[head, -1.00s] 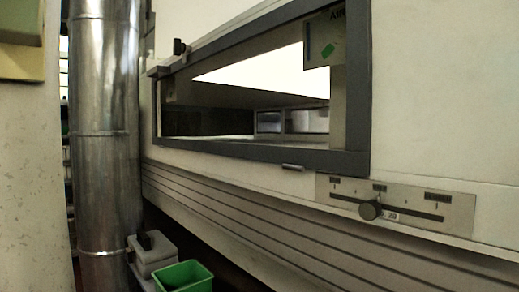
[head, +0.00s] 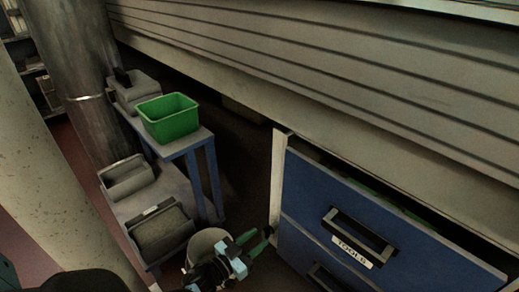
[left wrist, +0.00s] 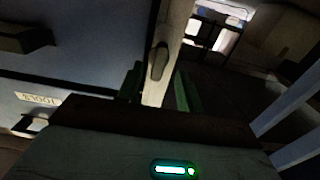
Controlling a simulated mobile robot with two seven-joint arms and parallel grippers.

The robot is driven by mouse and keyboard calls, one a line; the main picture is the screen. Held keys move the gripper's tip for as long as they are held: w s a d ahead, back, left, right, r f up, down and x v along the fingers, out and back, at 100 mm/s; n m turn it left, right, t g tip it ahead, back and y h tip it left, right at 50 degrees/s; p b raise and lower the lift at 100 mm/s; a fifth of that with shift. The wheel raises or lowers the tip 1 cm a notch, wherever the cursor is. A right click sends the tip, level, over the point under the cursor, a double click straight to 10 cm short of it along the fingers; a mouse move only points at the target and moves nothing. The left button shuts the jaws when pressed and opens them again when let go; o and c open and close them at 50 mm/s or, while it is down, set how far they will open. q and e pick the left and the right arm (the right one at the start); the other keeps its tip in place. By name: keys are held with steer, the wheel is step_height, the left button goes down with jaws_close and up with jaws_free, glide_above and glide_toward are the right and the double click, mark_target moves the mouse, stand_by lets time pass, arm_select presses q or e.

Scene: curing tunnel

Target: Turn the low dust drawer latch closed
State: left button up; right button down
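A dark oblong latch handle (left wrist: 158,62) sits on a pale upright strip (left wrist: 166,35) beside the blue drawer front in the left wrist view. It lies roughly along the strip. My left gripper (left wrist: 159,90) is open, its two green fingers on either side of the strip, with the latch just beyond the fingertips. No contact with the latch can be made out. In the head view my left gripper (head: 257,243) is low, close to the pale edge of the blue cabinet, and the latch is hard to make out there. My right gripper is not in view.
A blue drawer (head: 325,200) labelled TOOLS, with a black handle, stands right of the gripper. A blue-legged stand (head: 205,143) holds a green bin (head: 170,122).

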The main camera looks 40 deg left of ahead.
arm_select(q)
steer(key=shift+w+d, duration=0.2)
steer(key=shift+w, duration=0.7)
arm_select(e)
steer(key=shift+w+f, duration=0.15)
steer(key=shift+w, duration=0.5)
arm_select(q)
steer(key=shift+c, duration=0.2)
